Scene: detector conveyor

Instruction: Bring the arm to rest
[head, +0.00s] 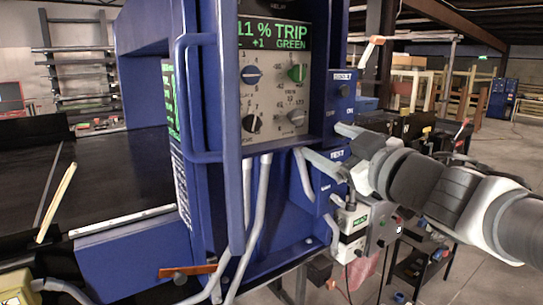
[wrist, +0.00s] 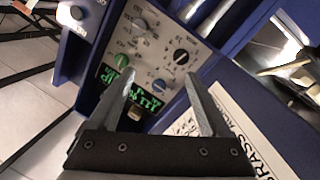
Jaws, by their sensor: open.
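My gripper (head: 321,140) reaches in from the right in the head view, in front of the right side of the blue detector housing (head: 208,75). Its two fingers are apart with nothing between them. In the wrist view my gripper (wrist: 158,76) is also open, pointing toward the control panel (wrist: 165,50). Whether a finger touches the housing I cannot tell. The panel in the head view has a blue knob (head: 251,75), a green knob (head: 297,73), a black knob (head: 252,123) and a grey knob (head: 297,117). The display (head: 272,34) reads "11 % TRIP +1 GREEN".
A dark conveyor belt (head: 110,175) runs into the housing from the left. Grey pipes (head: 254,215) hang below the panel. A small box with a green label (head: 352,222) sits under my gripper. A dark cart (head: 418,265) stands at the lower right, with open floor beyond.

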